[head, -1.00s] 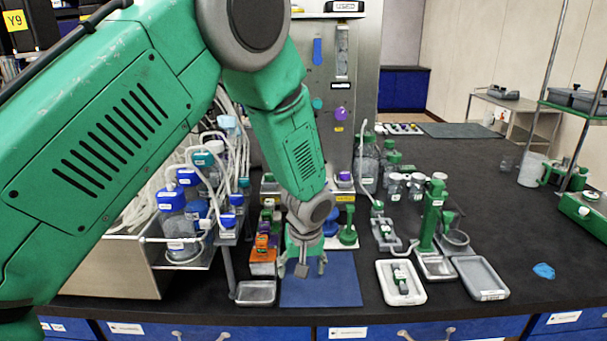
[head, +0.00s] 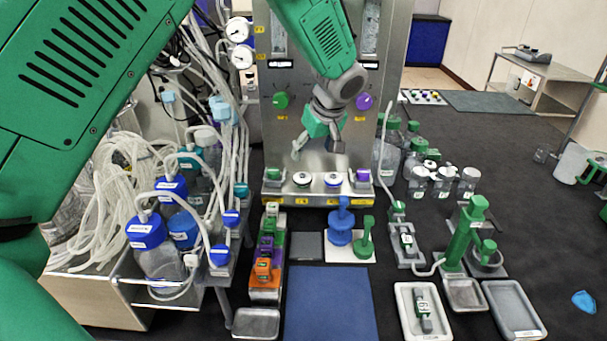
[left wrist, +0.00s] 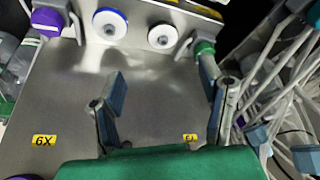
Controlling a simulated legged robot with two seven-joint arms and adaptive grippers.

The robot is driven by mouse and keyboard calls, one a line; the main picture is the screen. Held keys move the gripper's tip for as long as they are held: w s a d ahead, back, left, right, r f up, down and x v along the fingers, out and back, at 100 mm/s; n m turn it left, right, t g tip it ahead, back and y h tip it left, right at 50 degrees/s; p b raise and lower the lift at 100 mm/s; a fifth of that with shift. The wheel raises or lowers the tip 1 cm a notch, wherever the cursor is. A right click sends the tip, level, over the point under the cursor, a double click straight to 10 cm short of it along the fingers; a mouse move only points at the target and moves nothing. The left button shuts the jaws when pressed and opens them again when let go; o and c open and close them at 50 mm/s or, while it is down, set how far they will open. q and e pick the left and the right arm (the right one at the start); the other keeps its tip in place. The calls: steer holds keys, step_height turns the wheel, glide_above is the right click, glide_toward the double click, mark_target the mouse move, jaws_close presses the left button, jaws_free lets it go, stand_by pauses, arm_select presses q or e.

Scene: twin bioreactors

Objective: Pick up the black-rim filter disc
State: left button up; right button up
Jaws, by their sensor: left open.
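The black-rim filter disc (head: 302,180) is a small white disc with a dark rim. It sits on the steel ledge of the panel, left of a blue-rim disc (head: 333,180). In the left wrist view the black-rim disc (left wrist: 162,37) shows near the top, right of the blue-rim disc (left wrist: 110,24). My left gripper (head: 318,146) is open and empty, in front of the steel panel and above the two discs in the head view. Its spread fingers (left wrist: 162,78) stand apart from the discs in the left wrist view. My right gripper is in neither view.
A green knob (head: 273,175) and a purple knob (head: 363,175) flank the discs on the ledge. White tubing and blue-capped bottles (head: 160,245) crowd the left. A blue stand (head: 341,228) and a green stand (head: 366,240) stand below the ledge. The blue mat (head: 330,305) is clear.

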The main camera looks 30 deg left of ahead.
mark_target(303, 175)
arm_select(q)
steer(key=x, duration=0.5)
steer(key=shift+w+a+f, duration=0.25)
steer(key=shift+w+f, duration=0.05)
steer(key=shift+w, duration=0.05)
steer(key=shift+s+a+f, duration=0.1)
steer(key=shift+a+f, duration=0.1)
steer(key=shift+a, duration=0.1)
steer(key=x, duration=0.1)
steer(key=p+x, duration=0.1)
steer(key=x, duration=0.2)
steer(key=shift+s+d+f+p, duration=0.1)
steer(key=shift+s+f+p, duration=0.2)
steer(key=shift+p, duration=0.05)
steer(key=shift+w+d+f, duration=0.1)
steer(key=shift+d, duration=0.05)
steer(key=c, duration=0.9)
